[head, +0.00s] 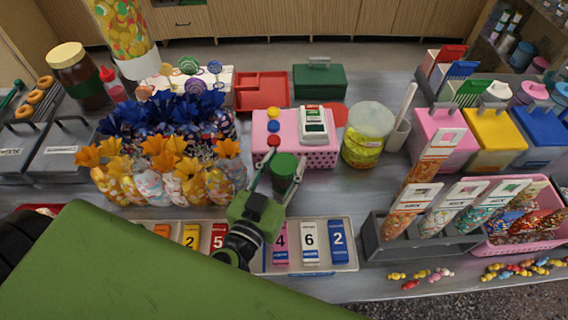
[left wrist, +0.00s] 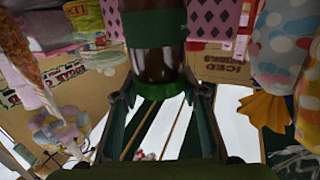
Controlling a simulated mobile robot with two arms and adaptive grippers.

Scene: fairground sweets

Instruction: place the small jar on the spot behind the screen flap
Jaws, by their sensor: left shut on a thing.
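The small jar, dark brown with a green lid (head: 285,162), is held by my left gripper (head: 281,172) in the middle of the head view, in front of the pink dotted box. In the left wrist view the brown jar (left wrist: 155,65) is between the fingers of my left gripper (left wrist: 160,92), with its green lid towards the palm and a green band at its far end. I cannot make out a screen flap or a marked spot in either view. My right gripper is not in view.
A tray of number cards (head: 345,265) lies under my left gripper. The pink dotted box (head: 318,158) and a yellow-green tub (head: 362,155) stand behind. Wrapped sweet bags (head: 160,185) crowd the left; a grey rack of cones (head: 378,228) stands right.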

